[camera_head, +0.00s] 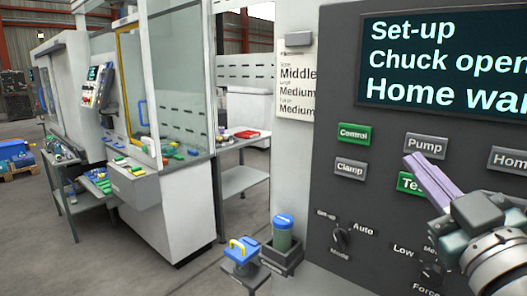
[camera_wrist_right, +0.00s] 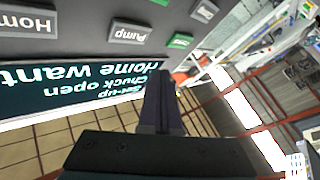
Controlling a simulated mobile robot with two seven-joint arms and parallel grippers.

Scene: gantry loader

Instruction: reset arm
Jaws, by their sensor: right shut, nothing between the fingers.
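My right gripper (camera_head: 412,165) is in front of the control panel (camera_head: 330,190) at the right of the head view. Its purple-grey fingers are shut with nothing between them, and they point up and left near the Pump button (camera_head: 426,146) and the green Te... button (camera_head: 409,183), which they partly cover. I cannot tell whether they touch the panel. In the right wrist view the shut fingers (camera_wrist_right: 158,100) reach toward the panel, which appears upside down with its screen (camera_wrist_right: 75,95). My left gripper is not in view.
The panel has a green Control button (camera_head: 354,134), a Clamp button (camera_head: 350,167), a mode knob (camera_head: 340,238) and a force knob (camera_head: 430,273). Left of it stand a blue-lidded container (camera_head: 283,232) and a blue block with a yellow handle (camera_head: 241,250). A machine and tables stand further left.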

